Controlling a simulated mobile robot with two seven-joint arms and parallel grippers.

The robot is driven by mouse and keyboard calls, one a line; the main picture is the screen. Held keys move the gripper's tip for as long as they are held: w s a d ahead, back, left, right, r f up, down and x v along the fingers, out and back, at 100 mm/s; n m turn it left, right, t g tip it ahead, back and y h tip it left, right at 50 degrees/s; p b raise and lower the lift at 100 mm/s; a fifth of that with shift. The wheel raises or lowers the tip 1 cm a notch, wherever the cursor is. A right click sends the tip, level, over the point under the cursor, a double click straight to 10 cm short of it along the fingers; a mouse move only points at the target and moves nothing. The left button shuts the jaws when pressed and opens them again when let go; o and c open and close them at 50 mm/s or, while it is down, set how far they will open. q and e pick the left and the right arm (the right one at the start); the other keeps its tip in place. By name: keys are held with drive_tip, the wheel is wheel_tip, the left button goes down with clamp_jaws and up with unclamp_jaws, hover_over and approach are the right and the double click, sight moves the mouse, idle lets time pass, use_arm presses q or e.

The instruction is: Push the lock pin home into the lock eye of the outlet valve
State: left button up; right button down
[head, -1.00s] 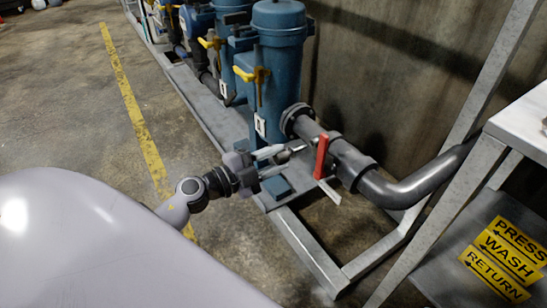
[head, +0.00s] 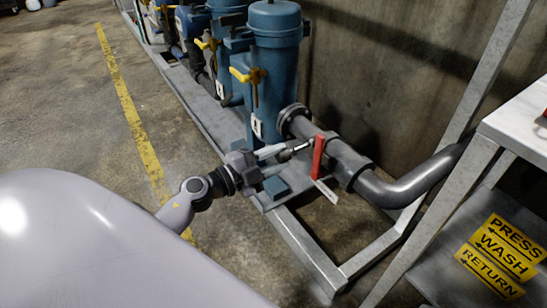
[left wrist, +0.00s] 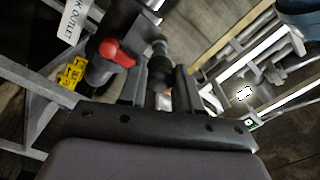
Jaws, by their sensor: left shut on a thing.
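The outlet valve has a red lever (head: 318,155) on a grey pipe, with a white tag (head: 326,192) hanging under it. In the left wrist view, the red lever (left wrist: 117,52) and the tag (left wrist: 73,20), with the word OUTLET partly legible, lie left of my fingers. My left gripper (head: 284,158) is just left of the lever. It is shut on the lock pin (head: 297,149), which points toward the valve; the dark pin (left wrist: 161,72) also shows between my fingers (left wrist: 160,90). The lock eye cannot be made out, nor whether the pin tip is inside it. My right gripper is not in view.
A blue filter vessel (head: 274,70) with a yellow handle (head: 249,76) stands behind my gripper. The grey skid frame (head: 305,245) runs below. A metal stand (head: 490,150) with yellow signs (head: 500,255) is at the right. Open floor lies left.

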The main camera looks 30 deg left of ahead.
sight(290, 149)
use_arm(q)
drive_tip(key=shift+p+x, duration=0.55)
drive_tip(key=shift+x, duration=1.55)
idle(0.3)
drive_tip(key=o, duration=1.1)
drive_tip(key=shift+c, duration=0.4)
drive_tip(key=shift+s, duration=0.1)
drive_tip(key=shift+s+a, duration=0.3)
drive_tip(key=shift+s, duration=0.3)
drive_tip(key=shift+p+v, duration=0.45)
drive_tip(key=shift+v, duration=2.3)
